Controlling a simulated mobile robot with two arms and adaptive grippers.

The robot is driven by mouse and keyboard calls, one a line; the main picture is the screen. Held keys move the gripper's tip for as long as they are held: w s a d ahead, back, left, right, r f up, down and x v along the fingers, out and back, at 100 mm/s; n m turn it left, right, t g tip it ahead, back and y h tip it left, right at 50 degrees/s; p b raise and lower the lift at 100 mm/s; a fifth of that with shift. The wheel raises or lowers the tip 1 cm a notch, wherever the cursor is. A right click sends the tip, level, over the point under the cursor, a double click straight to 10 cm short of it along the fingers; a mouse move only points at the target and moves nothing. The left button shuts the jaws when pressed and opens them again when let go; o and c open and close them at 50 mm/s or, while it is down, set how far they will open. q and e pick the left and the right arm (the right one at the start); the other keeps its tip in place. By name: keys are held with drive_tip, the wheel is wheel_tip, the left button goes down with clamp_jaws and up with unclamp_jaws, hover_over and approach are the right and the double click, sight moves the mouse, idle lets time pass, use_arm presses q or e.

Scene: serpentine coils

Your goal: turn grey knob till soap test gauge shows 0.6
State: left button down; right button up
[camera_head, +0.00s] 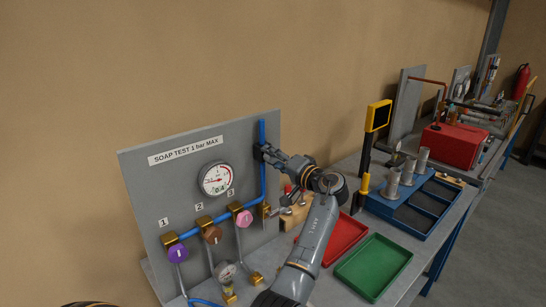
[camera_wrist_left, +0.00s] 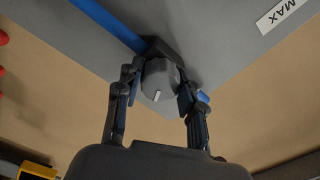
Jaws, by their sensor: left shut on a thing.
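The grey panel (camera_head: 140,170) carries the label SOAP TEST 1 bar MAX. Its round white gauge (camera_head: 215,179) shows a small reading that looks like 0.4; the needle is too small to read surely. In the left wrist view, the fingers of my left gripper (camera_wrist_left: 160,88) close around the grey knob (camera_wrist_left: 158,78) from both sides. A white mark shows on the knob's face. In the head view the gripper hides the knob. My right gripper is not in view.
Purple (camera_head: 178,253), brown (camera_head: 212,234) and pink (camera_head: 244,218) knobs sit on valves low on the panel. A red tray (camera_head: 343,240) and a green tray (camera_head: 374,266) lie right of my arm. A blue rack (camera_head: 420,207) stands beyond.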

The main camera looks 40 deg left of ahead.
use_arm(q)
drive_tip(key=shift+m+p, duration=1.1)
drive_tip(key=shift+f+m, duration=0.1)
drive_tip(key=shift+m, duration=0.3)
drive_tip(key=shift+f, duration=0.1)
drive_tip(key=shift+m+p, duration=0.3)
drive_tip(key=shift+p, duration=0.15)
drive_tip(key=shift+m, duration=1.3)
